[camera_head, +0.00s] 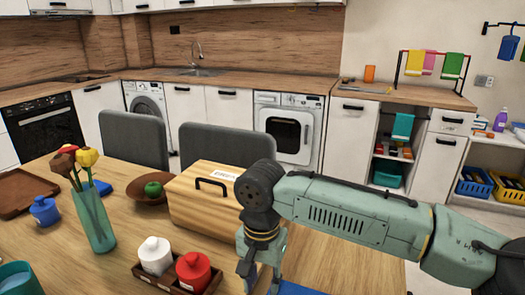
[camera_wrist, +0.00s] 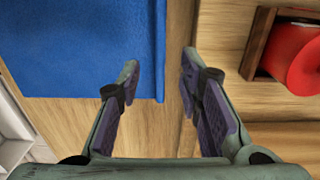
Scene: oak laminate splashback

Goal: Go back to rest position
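My gripper (camera_head: 262,262) hangs from my green arm over the dining table, in front of the wooden bread box (camera_head: 198,208) and right of the red jar.
The table also holds a red jar (camera_head: 193,270), a white jar (camera_head: 156,255), a glass vase (camera_head: 95,222) with flowers, a bowl with a green apple (camera_head: 153,189) and a blue jar (camera_head: 44,210). Grey chairs (camera_head: 135,140) stand behind. The table's right part (camera_head: 350,270) looks clear.

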